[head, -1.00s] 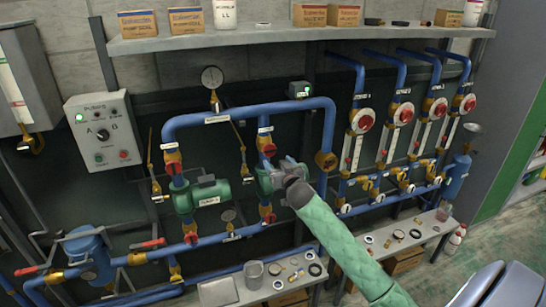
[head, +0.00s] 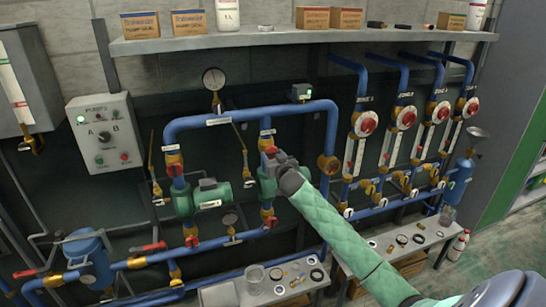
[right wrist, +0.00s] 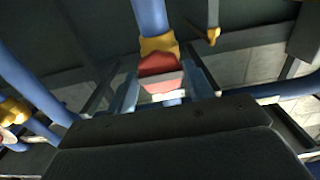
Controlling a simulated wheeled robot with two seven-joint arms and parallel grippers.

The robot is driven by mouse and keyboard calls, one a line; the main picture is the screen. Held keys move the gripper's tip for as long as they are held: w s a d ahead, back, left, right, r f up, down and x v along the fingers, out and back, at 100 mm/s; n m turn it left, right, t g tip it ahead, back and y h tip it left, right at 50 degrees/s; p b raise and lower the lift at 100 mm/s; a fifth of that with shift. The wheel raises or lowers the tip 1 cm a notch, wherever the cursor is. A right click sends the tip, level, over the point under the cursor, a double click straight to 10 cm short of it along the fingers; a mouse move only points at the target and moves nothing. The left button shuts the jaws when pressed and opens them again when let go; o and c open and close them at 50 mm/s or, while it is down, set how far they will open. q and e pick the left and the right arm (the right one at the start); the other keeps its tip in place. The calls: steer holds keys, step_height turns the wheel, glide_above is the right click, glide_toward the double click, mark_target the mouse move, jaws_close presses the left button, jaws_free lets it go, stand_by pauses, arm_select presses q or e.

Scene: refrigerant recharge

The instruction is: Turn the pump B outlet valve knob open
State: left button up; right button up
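The pump B outlet valve knob (head: 270,151) is small and red, on a brass valve body (head: 265,141) in the blue pipe above the green pump B (head: 266,190). My right gripper (head: 272,157) is at this knob, and its wrist hides part of pump B. In the right wrist view the red knob (right wrist: 160,65) sits between the two separated fingers (right wrist: 163,85), below the brass body (right wrist: 158,46). The fingers flank it closely; I cannot tell whether they touch it. My left gripper is not in view.
Pump A (head: 203,197) stands left of pump B, with its own red-knobbed valves. A second red knob (head: 271,221) is below pump B. A control box (head: 104,132) hangs at left. A bench (head: 219,294) with small parts stands below, and a shelf (head: 240,43) runs above.

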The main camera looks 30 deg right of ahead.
steer(key=shift+c, duration=0.8)
steer(key=n+p, duration=0.1)
steer(key=n, duration=0.1)
steer(key=shift+r+n, duration=0.15)
steer(key=shift+n, duration=1.15)
steer(key=shift+n+p, duration=0.55)
steer(key=shift+n, duration=1.75)
